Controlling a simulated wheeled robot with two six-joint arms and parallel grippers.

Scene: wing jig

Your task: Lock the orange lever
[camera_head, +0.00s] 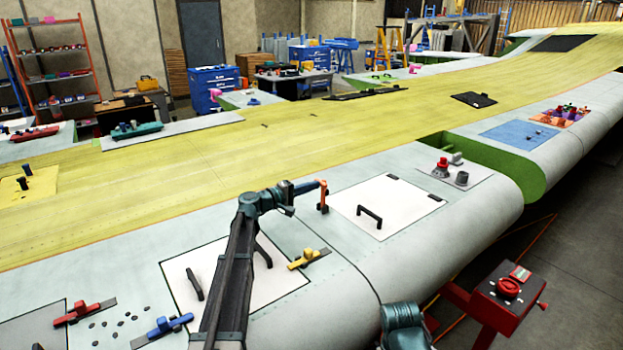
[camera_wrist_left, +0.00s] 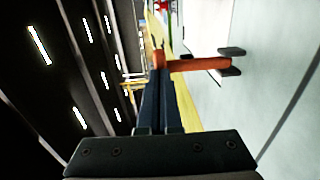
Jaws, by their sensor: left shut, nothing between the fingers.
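The orange lever (camera_head: 324,192) stands up from a dark base at the left edge of a white panel (camera_head: 345,210) on the wing. In the left wrist view the lever (camera_wrist_left: 200,65) runs sideways from the fingertips to a dark bracket (camera_wrist_left: 232,61) on the pale surface. My left gripper (camera_head: 316,184) is shut, with nothing between its fingers. Its tips are at the lever's free end; I cannot tell whether they touch it. The fingers (camera_wrist_left: 159,72) hide part of that end in the left wrist view. My right gripper is not in view.
A black handle (camera_head: 370,214) stands on the white panel. A yellow lever (camera_head: 308,257) lies nearer me, with red (camera_head: 84,312) and blue (camera_head: 162,329) levers at lower left. A red box on a stand (camera_head: 508,287) is at lower right.

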